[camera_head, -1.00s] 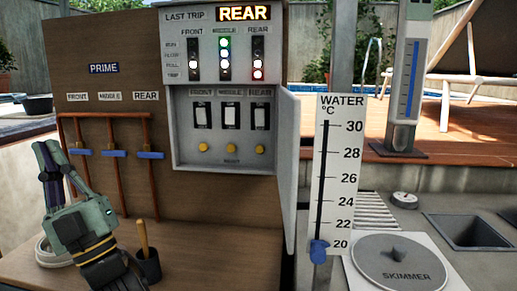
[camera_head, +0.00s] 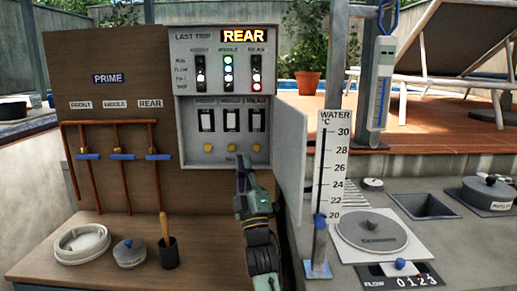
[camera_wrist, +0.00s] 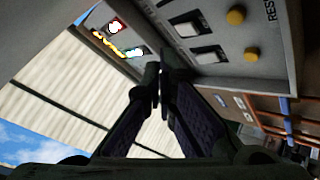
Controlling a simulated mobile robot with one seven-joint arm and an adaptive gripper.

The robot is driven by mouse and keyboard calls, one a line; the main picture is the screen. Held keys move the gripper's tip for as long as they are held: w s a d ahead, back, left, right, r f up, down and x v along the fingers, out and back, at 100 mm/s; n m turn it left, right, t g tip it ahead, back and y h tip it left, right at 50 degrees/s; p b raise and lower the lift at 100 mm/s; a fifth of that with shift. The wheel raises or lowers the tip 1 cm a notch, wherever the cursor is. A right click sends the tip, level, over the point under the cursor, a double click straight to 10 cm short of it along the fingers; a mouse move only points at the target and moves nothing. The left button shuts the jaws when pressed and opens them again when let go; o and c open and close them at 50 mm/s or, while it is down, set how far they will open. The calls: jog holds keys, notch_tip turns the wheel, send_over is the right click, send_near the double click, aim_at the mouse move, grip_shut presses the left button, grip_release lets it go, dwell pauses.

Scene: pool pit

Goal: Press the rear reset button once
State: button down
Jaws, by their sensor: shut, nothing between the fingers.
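The grey control panel (camera_head: 221,163) stands on a wooden board, with FRONT, MIDDLE and REAR columns. A row of yellow reset buttons sits low on it: front (camera_head: 208,148), middle (camera_head: 232,148) and rear (camera_head: 256,148). My gripper (camera_head: 243,161) is shut and empty, its tips pointing up just below the row, between the middle and rear buttons in the picture. I cannot tell whether it touches the panel. The wrist view shows the shut fingers (camera_wrist: 160,78) beside the panel and two yellow buttons, middle (camera_wrist: 236,17) and front (camera_wrist: 252,54); the rear one does not show there.
The LAST TRIP sign (camera_head: 244,34) reads REAR. An open panel door (camera_head: 290,150) stands right of my gripper, with the water scale (camera_head: 333,180) beyond. Pipes with blue valve handles (camera_head: 122,156) are at left. A cup with a wooden handle (camera_head: 168,252) stands on the bench.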

aim_at(257, 148)
jog(key=shift+w+d+f+h, duration=0.15)
jog(key=shift+d+h, duration=0.2)
jog(key=shift+d, duration=0.2)
jog(key=shift+s+d+f+h, duration=0.15)
jog(key=shift+d+h, duration=0.2)
jog(key=shift+d, duration=0.2)
jog(key=shift+w, duration=0.25)
jog(key=shift+w, duration=4.25)
jog(key=shift+w, duration=0.1)
jog(key=shift+w+b, duration=0.35)
jog(key=shift+b, duration=0.15)
